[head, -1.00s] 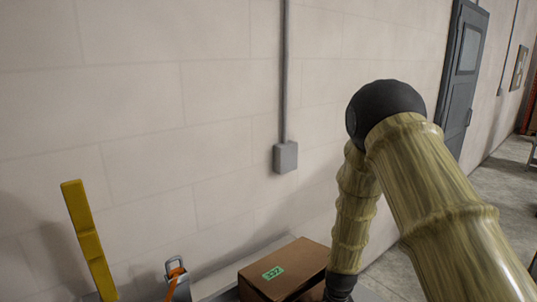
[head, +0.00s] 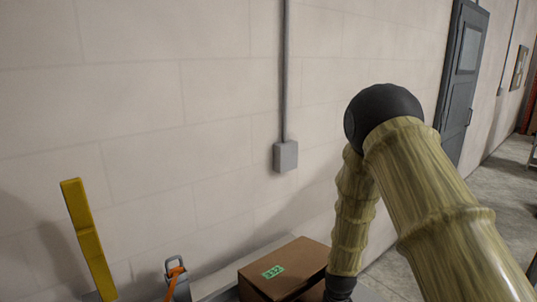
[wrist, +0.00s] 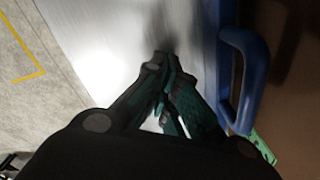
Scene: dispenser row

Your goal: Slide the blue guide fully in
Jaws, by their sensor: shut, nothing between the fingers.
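A blue part that looks like the guide shows in the wrist view as a curved blue handle (wrist: 245,70) on the right, beside a blue strip (wrist: 209,45). My gripper (wrist: 164,64) is shut and empty, over a pale smooth surface, to the left of the blue handle. In the picture a gap separates the fingertips from the handle. How far the guide is in, I cannot tell. Neither the guide nor my gripper shows in the head view.
A brown box (head: 305,262) with a green label stands low in the head view. A grey item with an orange part (head: 177,275) and a yellow upright bar (head: 88,240) are to its left. The wall (head: 150,110) rises behind; a grey door (head: 465,75) is far right.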

